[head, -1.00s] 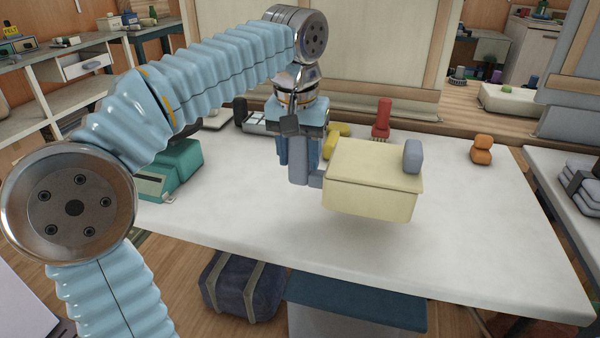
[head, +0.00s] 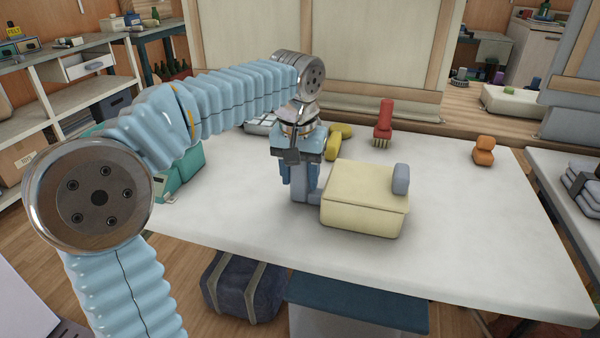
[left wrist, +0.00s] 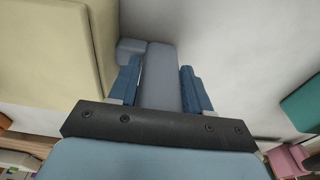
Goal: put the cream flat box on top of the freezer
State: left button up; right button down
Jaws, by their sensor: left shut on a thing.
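The cream flat box (head: 364,196) is low over the front middle of the white table, with its underside at or very near the tabletop. It has a grey block-like grip at its right end and another at its left end. My left gripper (head: 303,190) points down at the box's left side, shut on the left grey grip. In the left wrist view the fingers (left wrist: 160,85) lie on both sides of this grip, with the cream box (left wrist: 50,50) at left. I cannot tell which thing is the freezer. My right gripper is not in view.
The white table (head: 470,235) is clear right of the box. A red brush (head: 383,122), yellow object (head: 338,140) and orange object (head: 484,150) stand farther back. A teal case (head: 182,177) is at left. A blue-topped grey chest (head: 358,302) and dark bag (head: 243,287) are below the front edge.

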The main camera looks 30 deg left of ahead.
pick_arm(q)
jog(key=o, duration=1.3)
jog(key=shift+f, duration=0.1)
jog(key=shift+r, duration=0.2)
jog(key=r+p, duration=0.1)
jog(key=r, duration=0.7)
jog(key=d+r+p, duration=0.1)
jog(key=r, duration=0.3)
jog(key=shift+r+p, duration=0.3)
jog(key=shift+p, duration=0.05)
jog(key=shift+s+r, duration=0.1)
jog(key=shift+r, duration=0.4)
